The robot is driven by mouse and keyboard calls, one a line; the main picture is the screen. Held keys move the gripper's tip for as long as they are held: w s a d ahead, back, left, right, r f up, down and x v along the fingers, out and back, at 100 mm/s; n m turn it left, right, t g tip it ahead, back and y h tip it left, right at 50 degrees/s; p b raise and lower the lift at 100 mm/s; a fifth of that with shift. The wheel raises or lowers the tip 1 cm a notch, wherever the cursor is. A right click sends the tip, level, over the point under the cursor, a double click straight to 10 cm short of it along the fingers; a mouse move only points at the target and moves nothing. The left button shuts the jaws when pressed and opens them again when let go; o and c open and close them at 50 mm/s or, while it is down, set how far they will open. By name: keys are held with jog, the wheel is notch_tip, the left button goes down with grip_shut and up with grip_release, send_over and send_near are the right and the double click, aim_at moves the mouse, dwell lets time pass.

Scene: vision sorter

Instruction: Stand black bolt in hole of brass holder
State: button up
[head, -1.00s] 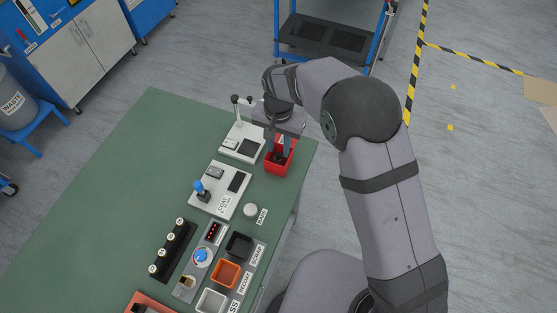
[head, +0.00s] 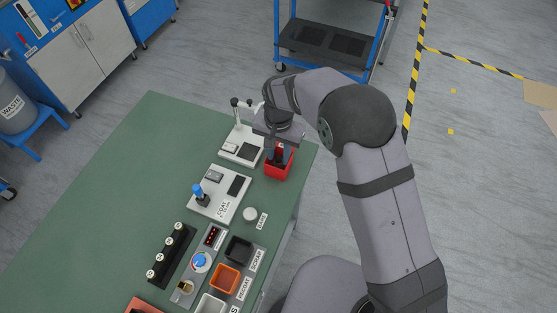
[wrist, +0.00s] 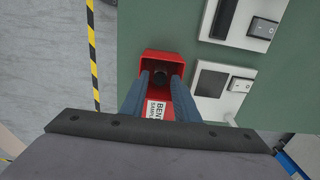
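A red bin (head: 278,171) stands at the far right corner of the green table, and it also shows in the wrist view (wrist: 152,61). My gripper (wrist: 161,78) points down into this bin, its two fingers apart. A small dark round thing (wrist: 160,72), perhaps the black bolt, shows between the fingertips inside the bin; I cannot tell whether they touch it. A small brass block (head: 185,287), apparently the brass holder, sits near the front of the table beside the blue dial. Its hole is too small to make out.
A white lever fixture (head: 240,148) stands left of the bin, with a white coat gauge (head: 220,194) nearer. Black (head: 238,248) and orange (head: 226,278) trays line the right edge. A black rack (head: 171,256) with several white-topped pieces lies left. The table's left part is clear.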

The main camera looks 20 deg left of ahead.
aim_at(278, 159)
grip_shut()
jog(key=shift+r, duration=0.1)
jog(key=shift+r+p, duration=2.4)
jog(key=shift+r, duration=0.6)
jog(key=s+a+r+n+p, duration=0.1)
jog(key=s+a+r+n, duration=0.15)
jog(key=s, duration=0.75)
jog(key=s+a+r+n, duration=0.1)
jog(key=s+a+n, duration=0.25)
jog(key=s, duration=0.65)
jog(key=s+a+r+n+p, duration=0.1)
jog(key=s+a+n, duration=0.25)
jog(key=s, duration=0.65)
jog(key=s+d+r+n, duration=0.1)
jog(key=s+n, duration=0.1)
jog(key=s, duration=0.9)
jog(key=shift+s+d+p, duration=0.15)
jog(key=shift+s+p, duration=0.2)
jog(key=shift+s, duration=0.05)
